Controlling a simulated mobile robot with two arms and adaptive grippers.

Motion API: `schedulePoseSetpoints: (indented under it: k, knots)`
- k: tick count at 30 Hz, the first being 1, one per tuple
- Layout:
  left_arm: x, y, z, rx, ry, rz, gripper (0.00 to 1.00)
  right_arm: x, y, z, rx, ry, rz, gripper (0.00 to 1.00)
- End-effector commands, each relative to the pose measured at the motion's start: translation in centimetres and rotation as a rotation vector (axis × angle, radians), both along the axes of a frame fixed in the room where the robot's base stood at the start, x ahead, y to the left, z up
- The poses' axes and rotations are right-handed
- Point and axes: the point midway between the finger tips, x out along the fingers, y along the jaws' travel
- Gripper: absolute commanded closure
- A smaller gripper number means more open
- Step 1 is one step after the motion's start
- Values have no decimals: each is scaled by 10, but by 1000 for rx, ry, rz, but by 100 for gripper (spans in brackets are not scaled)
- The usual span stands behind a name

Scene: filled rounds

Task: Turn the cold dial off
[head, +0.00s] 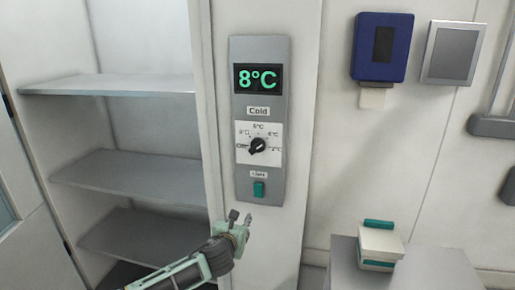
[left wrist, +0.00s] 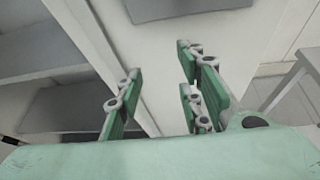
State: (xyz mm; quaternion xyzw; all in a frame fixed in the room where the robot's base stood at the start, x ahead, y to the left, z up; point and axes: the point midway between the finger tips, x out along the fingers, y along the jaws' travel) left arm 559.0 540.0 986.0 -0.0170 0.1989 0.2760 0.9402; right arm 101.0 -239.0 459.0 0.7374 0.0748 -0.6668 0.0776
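The cold dial (head: 258,145) is a black knob on a white scale plate, under a "Cold" label on a grey wall panel (head: 269,52). The green display (head: 258,78) above it reads 8°C. I cannot tell exactly which mark the knob points at. My left gripper (head: 238,215) is below and a little left of the dial, near the panel's lower end, and touches neither. In the left wrist view my left gripper (left wrist: 158,95) has its green-padded fingers spread apart with nothing between them. The dial is out of that view. My right gripper is not in view.
A teal switch (head: 259,189) sits on the panel just below the dial. Open shelves (head: 125,85) stand to the left. A blue wall box (head: 382,45) hangs to the right. A grey table (head: 433,270) with a white-and-teal stack (head: 380,243) stands at lower right.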

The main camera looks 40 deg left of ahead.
Motion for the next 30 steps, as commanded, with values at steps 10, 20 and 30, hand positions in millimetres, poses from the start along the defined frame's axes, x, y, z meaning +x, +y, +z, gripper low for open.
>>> schedulePoseSetpoints:
  k: [10,20,30]
  knots:
    - [10,-48,228,776,76,-226,66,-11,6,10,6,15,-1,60]
    - [31,-41,252,864,91,-232,66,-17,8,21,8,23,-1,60]
    - [70,-20,249,862,92,-233,66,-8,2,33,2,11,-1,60]
